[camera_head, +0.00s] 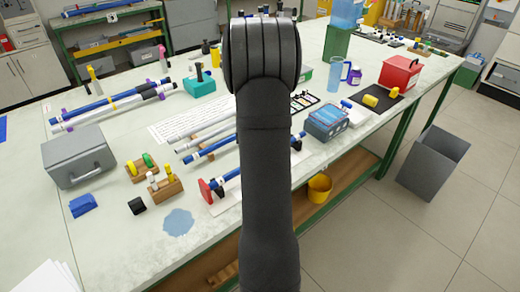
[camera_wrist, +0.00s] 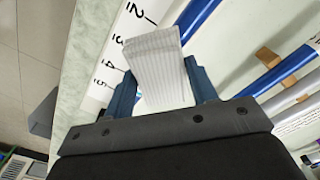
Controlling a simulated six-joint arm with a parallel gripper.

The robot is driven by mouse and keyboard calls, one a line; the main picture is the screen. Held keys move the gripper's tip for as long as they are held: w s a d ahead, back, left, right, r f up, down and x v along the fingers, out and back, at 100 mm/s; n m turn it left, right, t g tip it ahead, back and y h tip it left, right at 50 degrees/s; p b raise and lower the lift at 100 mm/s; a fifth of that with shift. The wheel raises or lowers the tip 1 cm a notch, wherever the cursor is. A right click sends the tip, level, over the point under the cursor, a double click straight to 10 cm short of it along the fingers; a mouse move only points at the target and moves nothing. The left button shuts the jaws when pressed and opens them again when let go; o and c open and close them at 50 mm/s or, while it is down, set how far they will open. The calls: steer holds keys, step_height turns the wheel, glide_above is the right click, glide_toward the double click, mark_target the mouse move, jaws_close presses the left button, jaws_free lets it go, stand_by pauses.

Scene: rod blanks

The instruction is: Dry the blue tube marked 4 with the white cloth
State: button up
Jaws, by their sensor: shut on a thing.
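My gripper (camera_wrist: 162,88) is shut on the white cloth (camera_wrist: 158,70), a folded, ribbed pad held between its two blue fingers. In the wrist view the cloth is above a white strip (camera_wrist: 98,84) printed with the numbers 2 to 5. A blue tube (camera_wrist: 205,14) runs beside the strip, to the right of the cloth; its lower part is hidden. I cannot tell which tube belongs to 4. In the head view a blue tube (camera_head: 226,180) lies near the front edge, partly behind my arm. My gripper and the cloth are hidden there.
Another blue tube (camera_wrist: 280,72) crosses wooden supports (camera_wrist: 267,57) at right. A blue puddle (camera_head: 178,222), wooden peg blocks (camera_head: 166,187) and a grey box (camera_head: 78,158) are to the left. A blue box (camera_head: 327,121) is to the right.

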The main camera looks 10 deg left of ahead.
steer(key=shift+s+a, duration=2.15)
steer(key=shift+s, duration=0.05)
steer(key=shift+w+d, duration=6.35)
steer(key=shift+s+a, duration=6.35)
step_height(320, 180, up, 8)
steer(key=shift+r, duration=0.1)
